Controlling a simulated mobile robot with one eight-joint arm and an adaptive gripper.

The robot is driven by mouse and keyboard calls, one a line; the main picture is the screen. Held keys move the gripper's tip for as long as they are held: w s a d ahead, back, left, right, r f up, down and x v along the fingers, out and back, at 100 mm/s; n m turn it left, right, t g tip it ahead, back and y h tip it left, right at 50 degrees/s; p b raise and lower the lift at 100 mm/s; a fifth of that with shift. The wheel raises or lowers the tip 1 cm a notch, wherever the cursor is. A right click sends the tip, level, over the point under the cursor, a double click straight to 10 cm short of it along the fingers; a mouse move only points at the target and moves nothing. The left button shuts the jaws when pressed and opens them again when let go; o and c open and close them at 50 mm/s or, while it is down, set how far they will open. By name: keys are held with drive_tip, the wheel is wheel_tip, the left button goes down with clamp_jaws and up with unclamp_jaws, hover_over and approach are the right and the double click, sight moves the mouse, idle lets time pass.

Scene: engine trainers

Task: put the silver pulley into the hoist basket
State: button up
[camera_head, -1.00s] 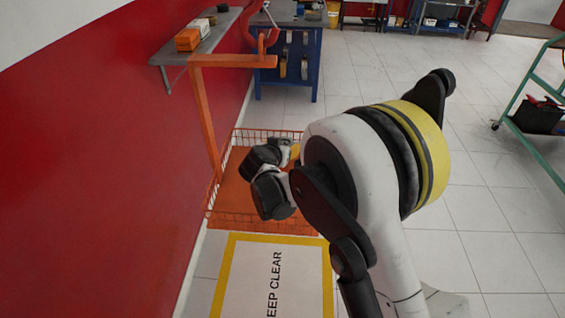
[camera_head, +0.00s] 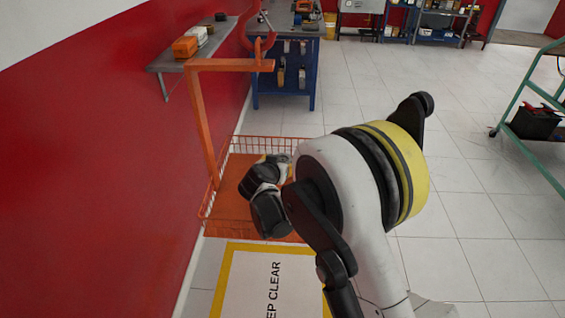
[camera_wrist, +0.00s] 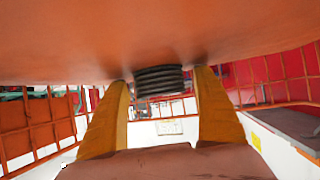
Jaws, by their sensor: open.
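The orange hoist basket (camera_head: 225,212), with wire-mesh sides and a flat orange floor, stands on the floor by the red wall in the head view. My wrist and gripper are over it, and the fingertips are largely hidden there. In the wrist view my gripper (camera_wrist: 165,97) is open, with one yellow finger on either side of a dark grey, ribbed round part, which looks like the pulley (camera_wrist: 160,80). The pulley sits against the orange basket floor (camera_wrist: 70,45), which fills the top of that view. Gaps show between it and both fingers. The pulley is hidden in the head view.
The orange hoist post and arm (camera_head: 203,120) rise at the basket's left side. A wall shelf (camera_head: 205,48) with boxes and a blue workbench (camera_head: 285,75) stand behind. A "KEEP CLEAR" floor sign (camera_head: 250,275) lies in front. Tiled floor to the right is open.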

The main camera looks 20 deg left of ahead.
drive_tip(key=shift+r, duration=0.1)
drive_tip(key=shift+s+r, duration=0.15)
drive_tip(key=shift+s, duration=0.05)
drive_tip(key=p+v, duration=0.3)
drive_tip(key=v, duration=0.3)
drive_tip(key=shift+s+r, duration=0.25)
drive_tip(key=shift+s, duration=0.25)
